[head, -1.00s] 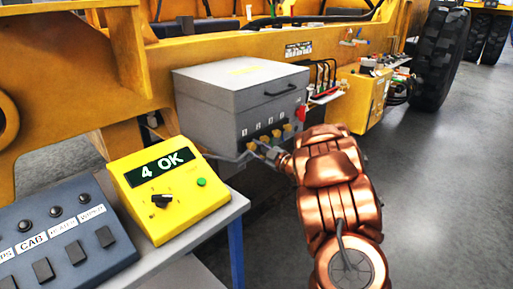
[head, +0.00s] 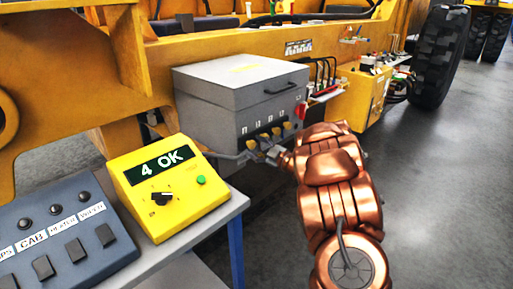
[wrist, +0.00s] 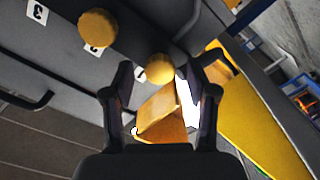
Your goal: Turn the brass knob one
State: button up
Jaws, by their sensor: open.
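The grey box (head: 240,95) has a row of brass knobs low on its front, with number labels above them. Brass knob one (wrist: 160,68) shows in the wrist view between my open fingertips, which stand on either side of it; I cannot tell whether they touch it. In the head view my gripper (head: 266,152) is at the left end of the knob row and partly hides that knob. Knob two (wrist: 98,28) is just outside my left finger, near its label. A tan block (wrist: 165,115) shows between my fingers below knob one.
A yellow unit (head: 170,185) reading "4 OK" and a grey button panel (head: 65,240) stand on a table at the left. A red knob (head: 301,111) is at the box's right edge. Open floor lies to the right.

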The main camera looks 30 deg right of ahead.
jog(key=v, duration=1.1)
jog(key=shift+s, duration=0.2)
jog(key=shift+d, duration=0.1)
